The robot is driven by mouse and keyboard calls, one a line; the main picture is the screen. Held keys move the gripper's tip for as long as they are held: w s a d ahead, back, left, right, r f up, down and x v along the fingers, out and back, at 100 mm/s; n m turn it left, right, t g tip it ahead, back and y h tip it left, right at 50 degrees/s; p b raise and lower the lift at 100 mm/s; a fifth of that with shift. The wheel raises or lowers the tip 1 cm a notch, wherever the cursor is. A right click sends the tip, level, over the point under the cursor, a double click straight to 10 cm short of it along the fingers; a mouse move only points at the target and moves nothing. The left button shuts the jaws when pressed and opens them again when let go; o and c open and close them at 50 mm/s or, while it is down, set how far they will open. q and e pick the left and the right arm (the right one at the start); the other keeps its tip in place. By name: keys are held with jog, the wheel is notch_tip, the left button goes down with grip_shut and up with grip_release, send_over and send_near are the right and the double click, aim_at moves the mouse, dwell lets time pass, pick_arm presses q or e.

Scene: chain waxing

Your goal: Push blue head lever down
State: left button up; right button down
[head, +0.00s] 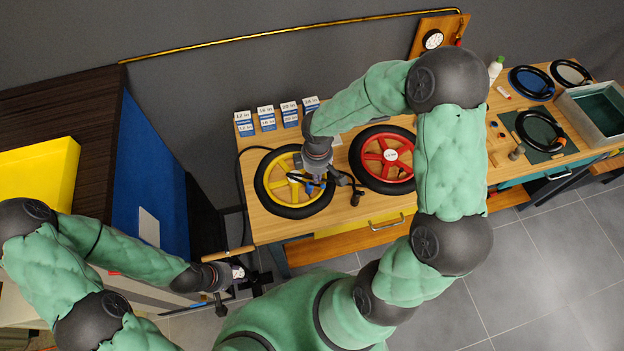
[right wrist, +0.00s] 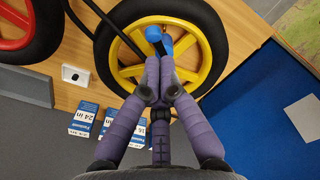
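The blue pump head with its lever (right wrist: 158,38) sits at the yellow wheel (right wrist: 207,55), just beyond my right fingertips in the right wrist view. In the head view a small blue part of the head (head: 311,188) shows under my right gripper (head: 317,174) on the yellow wheel (head: 268,201). My right gripper (right wrist: 160,62) has its fingertips together, touching or very near the blue head; the fingers hide part of it. My left gripper (head: 238,273) is low at the left, by a wooden pump handle (head: 228,254); its grip is unclear.
A red wheel (head: 373,166) lies right of the yellow one on the wooden bench (head: 330,226). Labelled boxes (head: 266,118) stand along the bench's back. A black hose (head: 240,168) runs off the bench's left edge. A blue-sided cabinet (head: 148,165) stands at the left.

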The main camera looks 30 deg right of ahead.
aim_at(322, 185)
jog(key=shift+f+b, duration=0.2)
jog(key=shift+b, duration=0.1)
dwell(0.4)
jog(key=shift+s+d+f+b, duration=0.2)
jog(key=shift+s+f+b, duration=0.1)
jog(key=shift+f+b, duration=0.25)
jog(key=shift+s+d+f+b, duration=0.15)
jog(key=shift+s+f+b, duration=0.15)
jog(key=shift+f+b, duration=0.25)
jog(key=shift+s+f, duration=0.1)
jog(key=shift+f, duration=0.15)
jog(key=shift+s+d+f+b, duration=0.1)
jog(key=shift+d+f+b, duration=0.05)
jog(key=shift+f+b, duration=0.2)
jog(key=shift+r+p, duration=2.1)
jog(key=shift+r, duration=0.5)
